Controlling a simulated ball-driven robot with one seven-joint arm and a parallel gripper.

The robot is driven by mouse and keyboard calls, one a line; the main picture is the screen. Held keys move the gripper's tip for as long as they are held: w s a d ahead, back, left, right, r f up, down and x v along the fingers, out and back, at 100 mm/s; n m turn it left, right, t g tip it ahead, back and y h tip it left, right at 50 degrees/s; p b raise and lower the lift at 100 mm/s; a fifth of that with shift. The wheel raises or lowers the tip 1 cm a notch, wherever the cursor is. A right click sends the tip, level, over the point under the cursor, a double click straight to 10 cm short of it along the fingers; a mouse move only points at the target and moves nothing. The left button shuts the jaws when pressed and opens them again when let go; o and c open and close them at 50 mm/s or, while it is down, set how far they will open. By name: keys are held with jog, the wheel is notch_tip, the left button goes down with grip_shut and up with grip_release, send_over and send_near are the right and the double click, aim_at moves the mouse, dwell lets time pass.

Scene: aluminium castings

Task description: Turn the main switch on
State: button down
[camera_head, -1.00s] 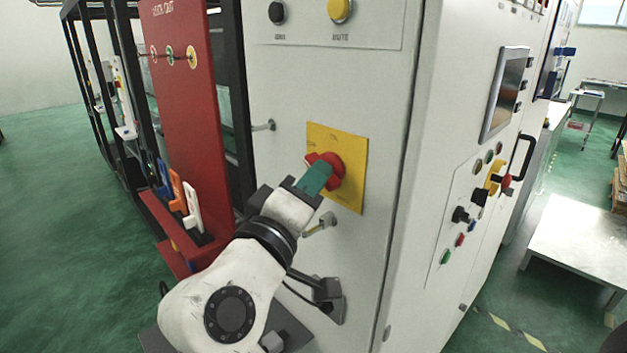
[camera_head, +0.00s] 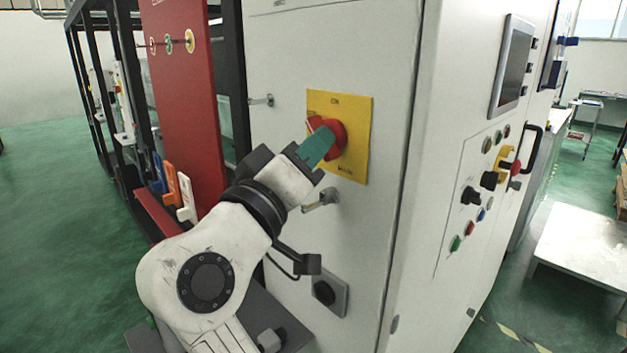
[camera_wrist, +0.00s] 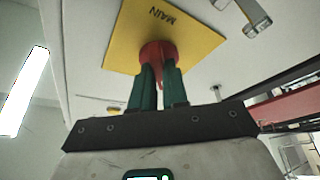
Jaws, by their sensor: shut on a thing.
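The main switch is a red rotary handle (camera_head: 334,135) on a yellow plate (camera_head: 352,166) on the white cabinet's narrow face. The plate reads "ON" at its top edge in the head view and "MAIN" in the wrist view. My gripper (camera_head: 318,146) has green fingers, and they are closed on the red handle. In the wrist view the two fingers (camera_wrist: 156,82) stand on either side of the red handle (camera_wrist: 158,52), with a narrow gap between them. The fingers hide part of the handle, so its exact angle is hard to tell.
A door handle (camera_head: 322,201) sits just below the plate, close to my wrist. A red lockout board (camera_head: 185,95) with padlocks (camera_head: 186,196) stands to the left. The control panel (camera_head: 478,200) is around the corner to the right, and a low table (camera_head: 585,240) stands beyond.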

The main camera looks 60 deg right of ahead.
jog(key=m+g+b, duration=0.1)
jog(key=m+b, duration=0.1)
jog(key=b, duration=0.1)
jog(key=m+g+b, duration=0.1)
jog(key=m+b, duration=0.2)
jog(key=f+m+g+b, duration=0.1)
jog(key=m+b, duration=0.1)
jog(key=b, duration=0.1)
jog(key=shift+w+h, duration=0.2)
jog(key=shift+h, duration=0.1)
jog(key=m+g+b, duration=0.2)
jog(key=m+b, duration=0.2)
jog(key=shift+w+d+r+g, duration=0.1)
jog(key=shift+r+g, duration=0.2)
jog(key=shift+g, duration=0.1)
jog(key=shift+r+m, duration=0.1)
jog(key=shift+m, duration=0.3)
jog(key=c, duration=1.1)
grip_release()
jog(key=shift+c, duration=0.2)
jog(key=b+v, duration=0.1)
jog(key=v, duration=1)
jog(key=shift+r, duration=0.15)
jog(key=shift+w, duration=0.1)
